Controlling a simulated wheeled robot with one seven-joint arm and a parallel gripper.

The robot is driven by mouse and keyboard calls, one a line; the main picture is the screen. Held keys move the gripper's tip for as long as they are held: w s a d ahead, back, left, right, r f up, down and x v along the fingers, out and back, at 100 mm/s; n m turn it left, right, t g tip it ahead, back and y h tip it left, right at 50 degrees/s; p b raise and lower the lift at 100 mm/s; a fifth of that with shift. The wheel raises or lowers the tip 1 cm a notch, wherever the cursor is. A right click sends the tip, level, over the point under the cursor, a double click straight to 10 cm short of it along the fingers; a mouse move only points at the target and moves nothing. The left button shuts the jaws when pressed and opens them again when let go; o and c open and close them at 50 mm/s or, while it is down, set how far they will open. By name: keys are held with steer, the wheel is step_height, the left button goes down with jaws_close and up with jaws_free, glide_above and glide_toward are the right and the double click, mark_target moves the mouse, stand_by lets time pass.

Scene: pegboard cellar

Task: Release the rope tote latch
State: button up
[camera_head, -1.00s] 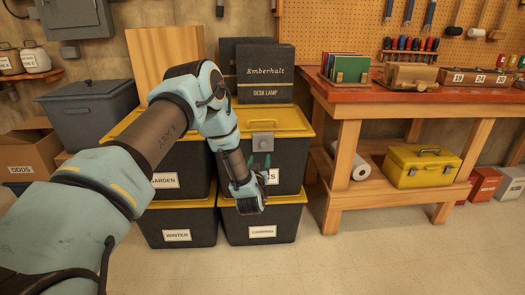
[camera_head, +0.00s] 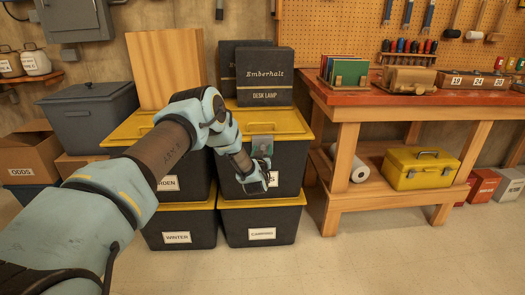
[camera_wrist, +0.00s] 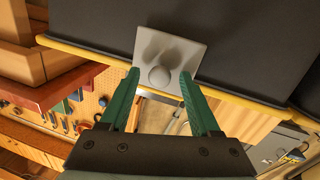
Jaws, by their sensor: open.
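The rope tote (camera_head: 293,165) is the upper right dark tote with a yellow lid, in the head view. Its label is mostly hidden by my arm; only the end shows. The latch (camera_head: 262,143) is a grey plate at the front edge of the lid. In the wrist view the latch plate (camera_wrist: 178,53) carries a round knob (camera_wrist: 159,76). My gripper (camera_wrist: 159,73) is open, with its green fingertips on either side of the knob. I cannot tell whether they touch it. In the head view my gripper (camera_head: 261,161) is just in front of the latch.
Two boxes stand on the lid, the front one a desk lamp box (camera_head: 266,75). The garden tote (camera_head: 190,170) is at the left, with a winter tote (camera_head: 155,227) and another labelled tote (camera_head: 288,222) below. A wooden workbench (camera_head: 345,107) stands close at the right. The floor in front is clear.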

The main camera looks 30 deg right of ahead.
steer(key=shift+c, duration=0.3)
jaws_close()
stand_by(1.1)
